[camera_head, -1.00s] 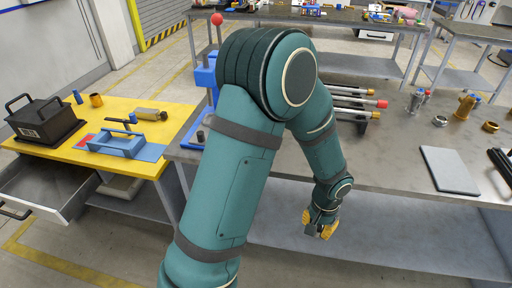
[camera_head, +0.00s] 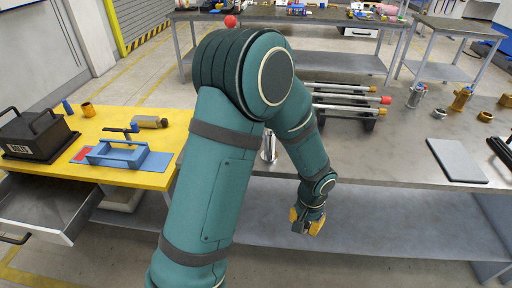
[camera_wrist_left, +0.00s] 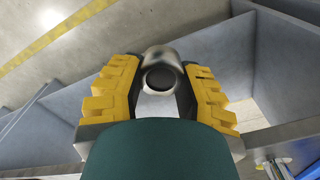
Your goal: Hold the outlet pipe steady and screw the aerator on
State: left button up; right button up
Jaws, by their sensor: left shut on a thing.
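My left gripper (camera_head: 307,222) is in front of the grey workbench's front edge, above the lower shelf. In the left wrist view its yellow fingers (camera_wrist_left: 160,90) are closed around a round grey metal tube (camera_wrist_left: 162,60). The tube's dark, hollow-looking end faces the camera. I cannot tell whether it is the outlet pipe or the aerator; the hand hides the rest of it. A small silver ring (camera_head: 439,113) lies on the bench at right. An upright chrome piece (camera_head: 268,147) shows partly behind my left arm at the bench edge. My right gripper is not in view.
On the grey bench (camera_head: 390,160) are a rack of rods (camera_head: 345,100), chrome (camera_head: 415,95) and brass (camera_head: 461,99) fittings, and a grey plate (camera_head: 457,160). A yellow table (camera_head: 110,120) with a black box (camera_head: 35,137) and blue fixture (camera_head: 117,152) stands at left, its drawer open.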

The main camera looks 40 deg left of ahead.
aim_at(270, 155)
jog(key=k+j, duration=0.2)
jog(key=j, duration=0.2)
jog(key=k+j, duration=0.15)
jog(key=j, duration=0.2)
jog(key=k+j+z, duration=0.1)
jog(key=j, duration=0.3)
jog(key=k+j, duration=0.3)
